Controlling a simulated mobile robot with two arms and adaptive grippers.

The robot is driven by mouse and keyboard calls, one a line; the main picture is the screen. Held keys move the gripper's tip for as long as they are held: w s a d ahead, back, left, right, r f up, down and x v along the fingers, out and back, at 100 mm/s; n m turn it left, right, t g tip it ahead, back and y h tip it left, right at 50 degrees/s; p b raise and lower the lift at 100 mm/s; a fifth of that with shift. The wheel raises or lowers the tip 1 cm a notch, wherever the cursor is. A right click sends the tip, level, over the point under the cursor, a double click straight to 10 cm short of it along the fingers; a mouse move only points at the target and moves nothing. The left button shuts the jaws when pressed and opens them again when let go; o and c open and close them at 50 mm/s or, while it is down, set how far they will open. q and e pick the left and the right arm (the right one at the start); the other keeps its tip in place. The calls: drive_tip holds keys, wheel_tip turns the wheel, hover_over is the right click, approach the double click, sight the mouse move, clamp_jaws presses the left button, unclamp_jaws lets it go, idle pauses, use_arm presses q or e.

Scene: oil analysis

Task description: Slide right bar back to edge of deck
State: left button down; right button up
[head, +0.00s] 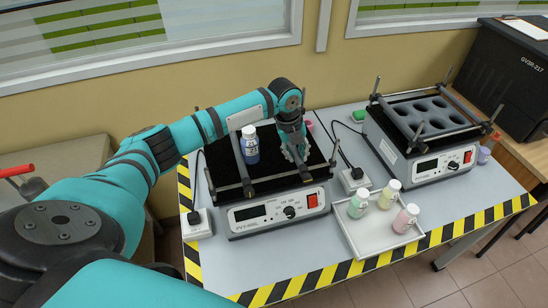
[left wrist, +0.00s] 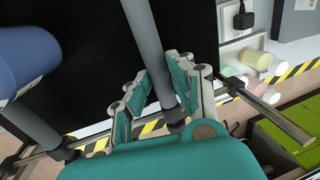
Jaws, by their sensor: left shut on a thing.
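The left shaker (head: 275,213) has a black deck (head: 275,165) with clamp bars across it. My left gripper (head: 297,153) is over the right part of this deck, shut on the right bar. In the left wrist view, the grey right bar (left wrist: 152,40) runs between the fingers of the gripper (left wrist: 161,83). In the head view the gripper hides most of this bar. A blue bottle (head: 250,150) with a white cap stands upright on the deck, beside the left bar (head: 239,165). Black deck shows between the bottle and the right bar. My right gripper is not in view.
A second shaker (head: 420,125) with a grey holed rack stands at right. A white tray (head: 372,238) with three small bottles is in front. A plug and socket (head: 354,178) sit between the shakers. Striped tape marks the table edge (head: 330,272).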

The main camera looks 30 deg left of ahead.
use_arm(q)
drive_tip(key=w+d, duration=0.2)
drive_tip(key=w, duration=0.1)
drive_tip(key=shift+d+b, duration=0.35)
drive_tip(key=shift+b, duration=0.05)
drive_tip(key=shift+w+d, duration=0.2)
drive_tip(key=shift+w, duration=0.15)
drive_tip(key=c, duration=1.2)
unclamp_jaws()
drive_tip(key=shift+o, duration=0.2)
drive_tip(key=shift+r, duration=0.15)
wheel_tip(320, 180, up, 12)
drive_tip(key=s+a, duration=0.1)
drive_tip(key=s, duration=0.1)
drive_tip(key=shift+a+f, duration=0.25)
drive_tip(key=shift+a, duration=0.05)
